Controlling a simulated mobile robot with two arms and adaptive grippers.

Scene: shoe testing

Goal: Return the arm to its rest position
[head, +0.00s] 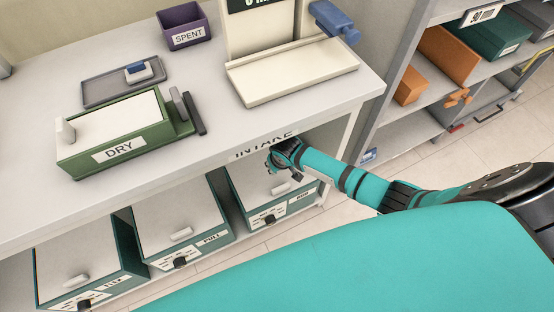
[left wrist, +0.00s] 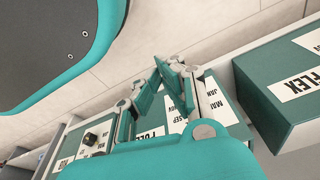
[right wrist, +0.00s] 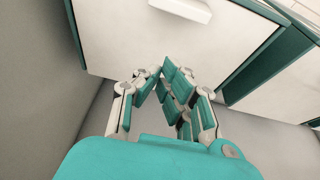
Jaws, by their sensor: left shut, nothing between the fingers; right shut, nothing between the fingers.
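My right arm (head: 355,185) comes in from the right in the head view. Its gripper (head: 274,173) is just below the tabletop's front edge, over the rightmost lidded box (head: 250,180) on the lower shelf. In the right wrist view the right gripper (right wrist: 165,72) is shut and empty, with a white surface and its handle (right wrist: 182,9) ahead. My left gripper (left wrist: 168,68) shows only in the left wrist view, shut and empty, with the teal FLEX box (left wrist: 280,90) to its right and the PULL box behind its fingers.
The tabletop (head: 215,135) carries the green DRY box (head: 120,145), a grey tray (head: 110,88), a purple SPENT bin (head: 185,27) and a cream stand (head: 290,75). The lower shelf holds the lidded FLEX box (head: 80,262) and PULL box (head: 165,225). Shelving (head: 405,120) stands at the right.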

